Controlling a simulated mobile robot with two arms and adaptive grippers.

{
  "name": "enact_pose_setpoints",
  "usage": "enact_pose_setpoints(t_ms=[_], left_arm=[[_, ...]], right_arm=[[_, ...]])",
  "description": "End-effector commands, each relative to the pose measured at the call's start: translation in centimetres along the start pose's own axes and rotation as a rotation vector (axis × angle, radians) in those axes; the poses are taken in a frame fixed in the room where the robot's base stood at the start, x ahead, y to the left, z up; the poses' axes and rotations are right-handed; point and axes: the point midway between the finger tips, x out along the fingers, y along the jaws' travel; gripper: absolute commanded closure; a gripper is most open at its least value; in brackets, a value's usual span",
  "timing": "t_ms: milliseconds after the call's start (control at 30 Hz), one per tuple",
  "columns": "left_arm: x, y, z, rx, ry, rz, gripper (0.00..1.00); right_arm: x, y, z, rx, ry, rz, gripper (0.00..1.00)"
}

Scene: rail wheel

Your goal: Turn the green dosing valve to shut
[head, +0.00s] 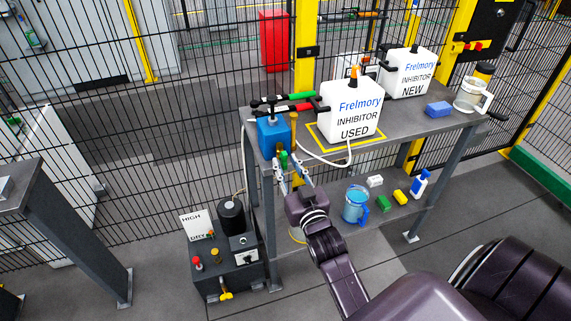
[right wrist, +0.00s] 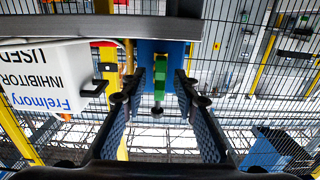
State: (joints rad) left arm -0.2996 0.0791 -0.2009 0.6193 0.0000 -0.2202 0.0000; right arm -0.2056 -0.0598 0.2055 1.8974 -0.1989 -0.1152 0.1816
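The green dosing valve (right wrist: 159,78) is on the front of a blue block (head: 272,134) at the left end of the grey bench. In the head view the green valve (head: 284,158) is small and partly covered by my gripper. My right gripper (head: 287,166) is at the valve. In the right wrist view my right gripper (right wrist: 159,88) is open, one finger on each side of the green handle, with a visible gap on both sides. The handle runs up and down in that picture. Its exact valve position is hard to tell. My left gripper is not in view.
White USED (head: 350,118) and NEW (head: 405,82) inhibitor containers stand on the bench top (head: 400,122). A blue pitcher (head: 355,205) is on the lower shelf. A dark pump unit (head: 228,270) stands below left.

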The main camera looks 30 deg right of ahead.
Motion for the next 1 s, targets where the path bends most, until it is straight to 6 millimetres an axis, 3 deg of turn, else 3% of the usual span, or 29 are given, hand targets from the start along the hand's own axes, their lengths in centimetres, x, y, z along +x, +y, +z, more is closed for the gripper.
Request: enact_pose_setpoints(t_ms=[67,300,567,1000], left_arm=[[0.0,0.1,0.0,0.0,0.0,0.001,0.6],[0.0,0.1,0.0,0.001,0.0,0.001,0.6],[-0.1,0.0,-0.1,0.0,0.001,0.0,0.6],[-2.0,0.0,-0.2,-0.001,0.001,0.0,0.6]], right_arm=[[0.0,0.0,0.0,0.0,0.0,0.0,0.75],[0.0,0.0,0.0,0.0,0.0,0.0,1.0],[0.0,0.0,-0.1,0.013,0.0,0.0,1.0],[0.0,0.0,-0.1,0.398,-0.001,0.0,1.0]])
